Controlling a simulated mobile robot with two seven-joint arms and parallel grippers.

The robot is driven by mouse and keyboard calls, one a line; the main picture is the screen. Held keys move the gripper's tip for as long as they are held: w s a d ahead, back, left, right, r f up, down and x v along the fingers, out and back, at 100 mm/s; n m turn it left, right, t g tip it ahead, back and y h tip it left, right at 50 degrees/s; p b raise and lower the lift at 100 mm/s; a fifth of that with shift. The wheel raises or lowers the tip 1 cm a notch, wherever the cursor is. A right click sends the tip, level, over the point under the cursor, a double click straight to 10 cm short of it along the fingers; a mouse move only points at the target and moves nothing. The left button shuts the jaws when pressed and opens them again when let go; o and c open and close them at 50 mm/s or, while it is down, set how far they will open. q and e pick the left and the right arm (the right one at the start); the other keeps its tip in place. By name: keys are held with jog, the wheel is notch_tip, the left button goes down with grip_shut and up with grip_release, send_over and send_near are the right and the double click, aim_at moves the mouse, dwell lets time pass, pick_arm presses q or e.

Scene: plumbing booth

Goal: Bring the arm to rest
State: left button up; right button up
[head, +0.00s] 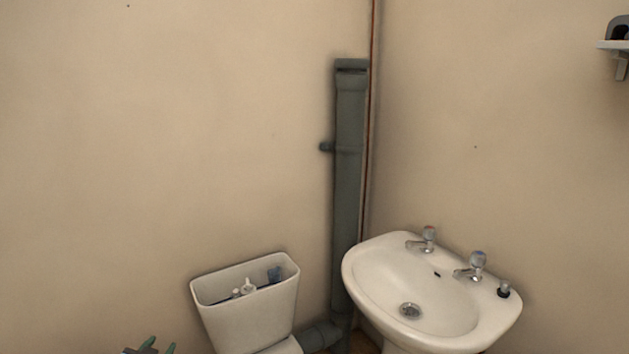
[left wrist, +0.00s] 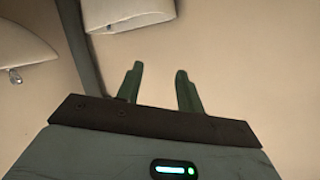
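My left gripper (head: 158,348) shows only by its fingertips at the bottom edge of the head view, left of the toilet cistern. In the left wrist view its two green fingers (left wrist: 158,88) stand apart with nothing between them. They point towards the bare wall, clear of the cistern. My right gripper is in neither view.
A white lidless toilet cistern (head: 245,318) with fittings inside stands against the wall. A grey pipe (head: 348,190) rises in the corner. A white basin (head: 400,315) with two taps is at the right.

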pick_arm(q)
jog(key=s+d+f+g+h, duration=0.1)
jog(key=s+d+f, duration=0.2)
jog(key=s+f, duration=0.3)
jog(key=s+d+f+g, duration=0.1)
jog(key=s+d+f, duration=0.25)
jog(key=s, duration=0.45)
jog(key=s+d+f+g+h, duration=0.1)
jog(key=s+d+f, duration=0.2)
jog(key=s+f, duration=0.35)
jog(key=s+d+g, duration=0.1)
jog(key=s+d, duration=0.2)
jog(key=s, duration=0.7)
jog(key=s+d+n+g+h, duration=0.1)
jog(key=s+d, duration=0.2)
jog(key=s, duration=0.8)
jog(key=shift+s+d+g, duration=0.2)
jog(key=shift+d+g, duration=0.1)
jog(key=shift+g, duration=0.1)
jog(key=shift+w+r, duration=0.1)
